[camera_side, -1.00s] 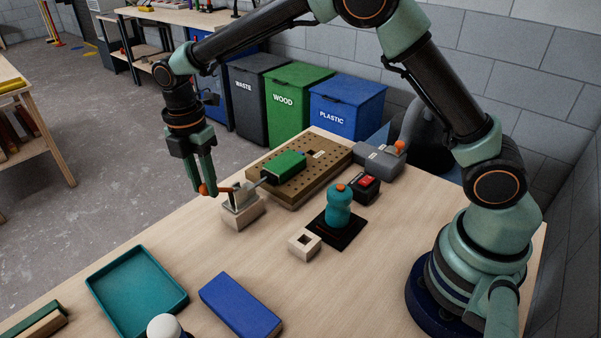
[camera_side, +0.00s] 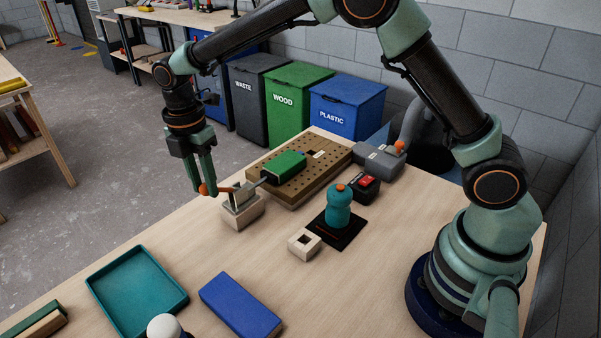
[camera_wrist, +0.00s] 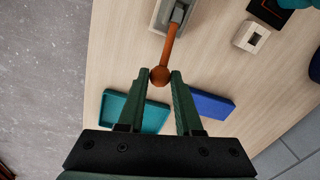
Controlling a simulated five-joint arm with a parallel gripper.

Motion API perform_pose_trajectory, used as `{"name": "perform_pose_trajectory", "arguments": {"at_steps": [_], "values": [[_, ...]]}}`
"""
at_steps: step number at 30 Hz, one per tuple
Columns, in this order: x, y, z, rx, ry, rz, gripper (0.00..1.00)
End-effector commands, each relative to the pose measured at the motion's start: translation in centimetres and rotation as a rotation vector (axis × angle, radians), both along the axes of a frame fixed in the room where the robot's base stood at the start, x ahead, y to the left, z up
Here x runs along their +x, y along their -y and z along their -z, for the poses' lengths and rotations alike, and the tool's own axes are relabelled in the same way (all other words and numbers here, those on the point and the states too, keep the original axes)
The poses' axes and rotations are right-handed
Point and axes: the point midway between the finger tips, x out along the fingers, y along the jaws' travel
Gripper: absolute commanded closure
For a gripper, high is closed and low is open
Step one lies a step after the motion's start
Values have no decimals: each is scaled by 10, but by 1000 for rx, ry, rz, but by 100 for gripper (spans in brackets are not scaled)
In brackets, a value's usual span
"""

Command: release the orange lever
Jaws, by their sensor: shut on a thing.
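The orange lever (camera_side: 226,189) sticks out to the left from a clamp (camera_side: 241,199) on a pale wooden block near the table's left edge. In the wrist view the lever (camera_wrist: 168,45) ends in a round knob (camera_wrist: 160,76). My gripper (camera_side: 203,190) points down at the lever's end. In the wrist view my gripper (camera_wrist: 160,75) has its fingertips on either side of the knob, shut on it.
A perforated board (camera_side: 318,169) lies behind the clamp. A teal tray (camera_side: 137,290) and a blue block (camera_side: 240,305) lie in front. Bare tabletop lies between.

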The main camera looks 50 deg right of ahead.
Motion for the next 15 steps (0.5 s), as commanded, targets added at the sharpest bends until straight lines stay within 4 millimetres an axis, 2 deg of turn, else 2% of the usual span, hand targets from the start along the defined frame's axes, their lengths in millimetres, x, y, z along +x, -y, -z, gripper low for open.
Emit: {"name": "perform_pose_trajectory", "arguments": {"at_steps": [8,15], "values": [[0,6,-6,1,1,2,100],[0,20,-16,1,-2,4,100]]}}
